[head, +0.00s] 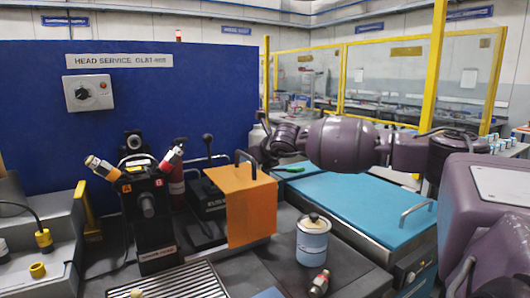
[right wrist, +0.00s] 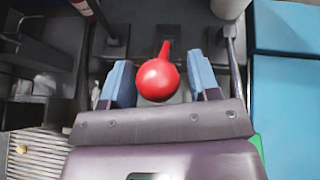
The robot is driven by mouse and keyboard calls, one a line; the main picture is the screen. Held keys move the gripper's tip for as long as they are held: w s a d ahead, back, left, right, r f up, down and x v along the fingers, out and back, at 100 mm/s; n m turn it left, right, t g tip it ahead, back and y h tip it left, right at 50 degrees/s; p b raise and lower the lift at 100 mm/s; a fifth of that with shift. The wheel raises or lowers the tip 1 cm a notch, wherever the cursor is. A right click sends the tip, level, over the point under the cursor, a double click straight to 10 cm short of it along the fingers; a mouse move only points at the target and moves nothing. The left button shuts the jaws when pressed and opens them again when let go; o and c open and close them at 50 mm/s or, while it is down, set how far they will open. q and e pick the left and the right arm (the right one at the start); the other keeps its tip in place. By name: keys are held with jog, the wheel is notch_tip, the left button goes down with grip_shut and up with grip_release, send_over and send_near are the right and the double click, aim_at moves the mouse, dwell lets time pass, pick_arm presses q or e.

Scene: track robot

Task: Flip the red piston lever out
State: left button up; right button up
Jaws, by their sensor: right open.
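The red piston lever (right wrist: 158,80) shows in the right wrist view as a glossy round red knob on a short red stem that points away from the gripper. My right gripper (right wrist: 159,64) is open, with one blue-grey finger on each side of the knob. Small gaps show between the fingers and the knob, so it does not look gripped. I cannot make out the lever there. My left gripper is in neither view.
A black stand (head: 148,228) with yellow and red-topped cylinders stands left of the orange panel. A teal-topped cabinet (head: 345,208) lies under my right arm. A pale blue can (head: 312,243) stands in front. A blue wall panel (head: 150,60) closes the back left.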

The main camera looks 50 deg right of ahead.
pick_arm(q)
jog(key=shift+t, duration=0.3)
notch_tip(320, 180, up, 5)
jog(key=p, duration=0.5)
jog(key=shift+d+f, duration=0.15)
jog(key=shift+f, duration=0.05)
pick_arm(e)
jog(key=v, duration=1)
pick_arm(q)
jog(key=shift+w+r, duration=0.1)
pick_arm(e)
jog(key=shift+s, duration=0.1)
